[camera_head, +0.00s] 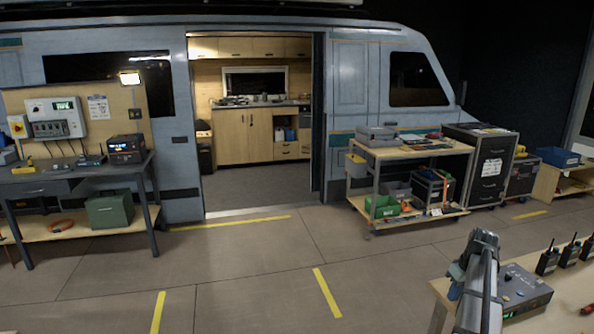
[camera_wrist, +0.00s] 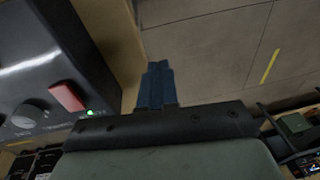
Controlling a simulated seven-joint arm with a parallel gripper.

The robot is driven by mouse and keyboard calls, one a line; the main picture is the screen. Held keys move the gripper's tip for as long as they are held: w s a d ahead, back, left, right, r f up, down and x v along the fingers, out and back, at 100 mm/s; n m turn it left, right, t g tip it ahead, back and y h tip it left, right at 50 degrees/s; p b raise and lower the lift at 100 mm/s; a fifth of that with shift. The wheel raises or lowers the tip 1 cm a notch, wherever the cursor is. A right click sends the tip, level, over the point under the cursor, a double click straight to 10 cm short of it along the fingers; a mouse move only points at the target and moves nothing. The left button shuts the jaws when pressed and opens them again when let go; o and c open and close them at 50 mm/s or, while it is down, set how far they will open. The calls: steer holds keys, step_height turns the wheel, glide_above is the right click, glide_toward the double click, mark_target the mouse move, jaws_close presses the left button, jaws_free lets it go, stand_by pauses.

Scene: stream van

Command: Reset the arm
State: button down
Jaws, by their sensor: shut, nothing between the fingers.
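My gripper (camera_wrist: 157,85) shows in the wrist view with its dark blue fingers together and nothing between them. It is over or near the edge of a light wooden table, beside a dark device (camera_wrist: 75,72) with a knob, a red rocker switch and a lit green light. I cannot tell whether it touches the device. In the head view my arm rises at the lower right, left of a grey box (camera_head: 524,283) with a green display. The fingertips are not clear there.
Handheld radios (camera_head: 547,260) stand right of the grey box on the wooden table (camera_head: 441,289). Beyond are a wheeled cart (camera_head: 409,151), a black drawer cabinet (camera_head: 489,172) and a van with an open doorway. A workbench (camera_head: 75,179) stands at the left. The floor between is clear.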

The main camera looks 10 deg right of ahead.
steer(key=s+a+f+g+y, duration=0.1)
steer(key=s+a+f+g, duration=0.1)
steer(key=a+f, duration=1.3)
steer(key=s+a+f+g, duration=0.2)
steer(key=a+f, duration=1.2)
steer(key=s+a+f+g, duration=0.2)
steer(key=s+a+f, duration=0.8)
steer(key=s+a, duration=0.15)
steer(key=s+a+f+g+h, duration=0.1)
steer(key=s+a, duration=0.3)
steer(key=s, duration=0.4)
steer(key=s+a+f+g+h, duration=0.1)
steer(key=s+a+f, duration=0.3)
steer(key=s, duration=0.4)
